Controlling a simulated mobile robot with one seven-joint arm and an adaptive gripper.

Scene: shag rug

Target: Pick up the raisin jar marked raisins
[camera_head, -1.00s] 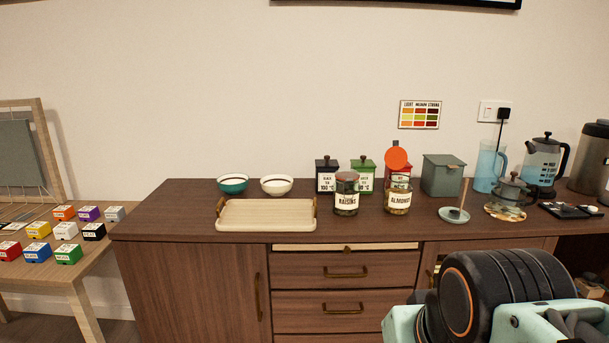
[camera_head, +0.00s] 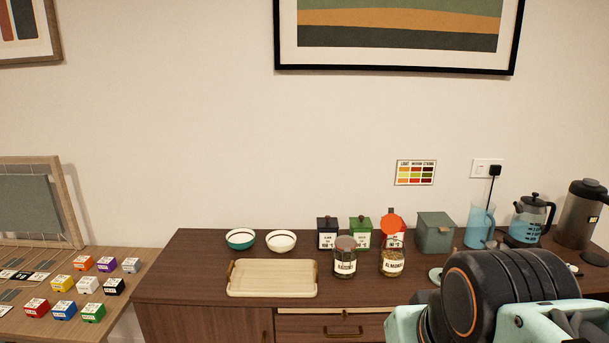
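The raisin jar (camera_head: 345,262) is a small glass jar with a dark brownish lid and a white label, marked RAISINS. It stands upright on the brown wooden cabinet (camera_head: 190,270), just right of a cream tray. A similar almond jar (camera_head: 392,262), with an ALMOND label, stands to its right. My arm shows large at the lower right as a black and mint-green part, well in front of the cabinet and apart from the raisin jar. My gripper's fingers are not in view.
The cream tray (camera_head: 272,292) and two bowls, teal-striped (camera_head: 240,239) and white (camera_head: 281,241), are to the left. Black (camera_head: 327,234), green (camera_head: 360,233) and red canisters stand behind the jars. A grey-green box (camera_head: 435,233), blue pitcher (camera_head: 480,225) and kettle (camera_head: 532,220) are at right.

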